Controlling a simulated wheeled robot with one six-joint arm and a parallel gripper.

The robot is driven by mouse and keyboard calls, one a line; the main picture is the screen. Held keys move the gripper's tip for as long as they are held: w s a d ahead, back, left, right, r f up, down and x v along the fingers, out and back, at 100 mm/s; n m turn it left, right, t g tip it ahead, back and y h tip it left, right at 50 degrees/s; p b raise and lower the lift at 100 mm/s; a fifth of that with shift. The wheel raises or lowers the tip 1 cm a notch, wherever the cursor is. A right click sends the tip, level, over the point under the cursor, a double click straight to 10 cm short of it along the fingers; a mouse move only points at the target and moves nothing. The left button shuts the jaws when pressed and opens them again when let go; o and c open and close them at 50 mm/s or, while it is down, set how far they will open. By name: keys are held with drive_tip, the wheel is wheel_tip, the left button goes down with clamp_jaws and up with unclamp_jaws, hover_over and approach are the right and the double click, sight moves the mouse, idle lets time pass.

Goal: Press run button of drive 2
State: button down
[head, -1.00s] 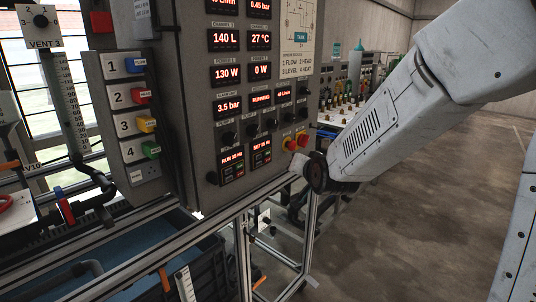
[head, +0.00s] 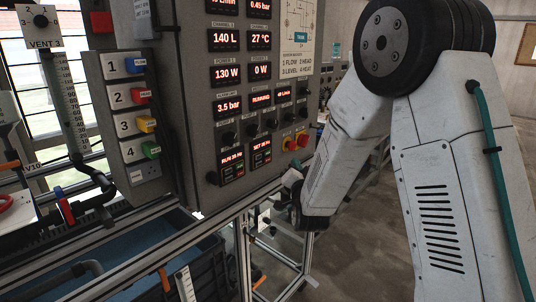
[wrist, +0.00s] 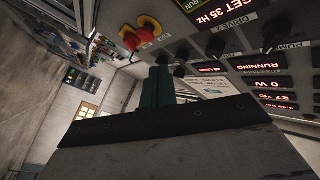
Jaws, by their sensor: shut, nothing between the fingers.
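The drive 2 unit, with a red "SET 35 Hz" display (head: 261,154), is at the lower right of the grey control panel in the head view. In the wrist view its label reads DRIVE 2, and its green RUN button (wrist: 192,5) shows at the top edge, partly cut off. My gripper (wrist: 161,68) has its dark green fingers together, with nothing between them. The fingertips appear below the RUN button in the picture, near a dark knob; I cannot tell whether they touch the panel. In the head view my arm hides most of the gripper.
A similar drive unit showing "RUN 35 Hz" (head: 231,164) is left of drive 2. Two red mushroom buttons on yellow bases (head: 297,141) stick out to its right. Several dark knobs project above. A box with numbered coloured switches (head: 130,122) hangs at the left.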

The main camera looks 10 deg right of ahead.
drive_tip(key=w+a, duration=0.5)
drive_tip(key=w, duration=0.1)
drive_tip(key=shift+w, duration=0.4)
idle(1.8)
drive_tip(key=shift+w+a, duration=0.2)
drive_tip(key=shift+w, duration=0.1)
drive_tip(key=shift+w+a, duration=0.25)
drive_tip(key=shift+w, duration=0.05)
idle(0.7)
drive_tip(key=shift+s+d, duration=0.5)
drive_tip(key=shift+s, duration=0.15)
drive_tip(key=s+d, duration=0.1)
drive_tip(key=s, duration=0.1)
drive_tip(key=s+d, duration=0.2)
idle(0.6)
